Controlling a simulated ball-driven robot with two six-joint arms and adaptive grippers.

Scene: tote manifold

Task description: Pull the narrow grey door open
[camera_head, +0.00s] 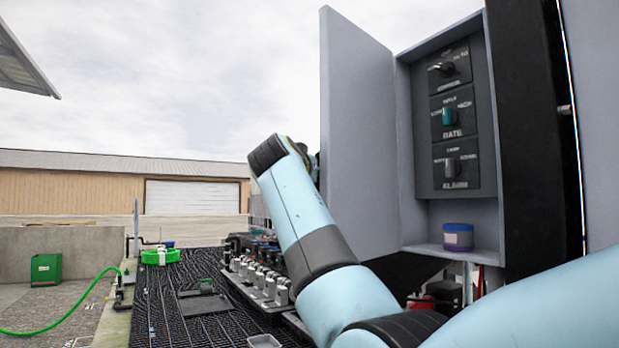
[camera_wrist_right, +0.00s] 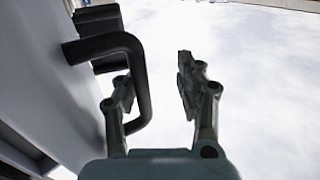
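The narrow grey door (camera_head: 358,130) stands wide open on the left side of its grey cabinet in the head view. Its pale surface also fills the left of the right wrist view (camera_wrist_right: 35,75). A black bar handle (camera_wrist_right: 141,75) sticks out from it there. My right gripper (camera_wrist_right: 155,75) is open. The handle's outer bar shows between its two fingers, close to the left finger; I cannot tell whether they touch. In the head view my right arm reaches past the door's left edge, and the door hides the gripper. My left gripper is out of view.
Below left are a black ribbed mat (camera_head: 190,315) and a manifold with several metal fittings (camera_head: 262,280). Open air lies left of the door.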

